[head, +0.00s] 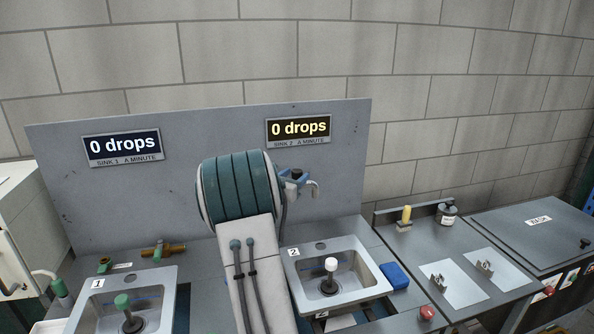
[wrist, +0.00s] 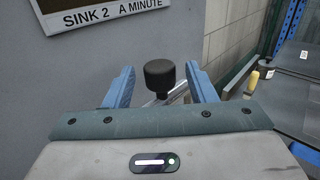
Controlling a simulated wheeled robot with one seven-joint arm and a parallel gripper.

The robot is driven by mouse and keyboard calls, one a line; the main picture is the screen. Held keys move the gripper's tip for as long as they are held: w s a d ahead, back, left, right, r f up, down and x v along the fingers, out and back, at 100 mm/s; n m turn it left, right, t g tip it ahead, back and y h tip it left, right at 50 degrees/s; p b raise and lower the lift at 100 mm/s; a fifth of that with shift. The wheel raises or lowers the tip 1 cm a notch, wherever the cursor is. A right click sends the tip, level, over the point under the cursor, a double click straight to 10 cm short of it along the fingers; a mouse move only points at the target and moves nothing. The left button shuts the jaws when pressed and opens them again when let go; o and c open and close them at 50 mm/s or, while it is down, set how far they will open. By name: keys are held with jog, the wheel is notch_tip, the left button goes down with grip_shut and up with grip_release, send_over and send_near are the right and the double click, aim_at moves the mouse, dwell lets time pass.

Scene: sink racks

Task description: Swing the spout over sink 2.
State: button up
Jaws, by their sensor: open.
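The metal spout (head: 314,187) sticks out to the right from near the back panel, its end bent down. In the picture it is above the back edge of sink 2 (head: 294,268); I cannot tell whether its end is over the basin. My gripper (head: 293,181) is at the spout's base, partly hidden by my arm. In the wrist view, the open blue fingers (wrist: 160,80) stand on both sides of a black knob (wrist: 160,75), with gaps visible. Part of a metal pipe (wrist: 180,94) shows behind the knob.
Sink 1 (head: 165,283) is at lower left, with a brass fitting (head: 165,250) behind it. Sink 2 holds a white-topped plug (head: 331,265). A blue block (head: 395,276) lies to its right. The "SINK 2" display (head: 298,129) hangs above the spout.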

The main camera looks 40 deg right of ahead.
jog(key=shift+x, duration=1)
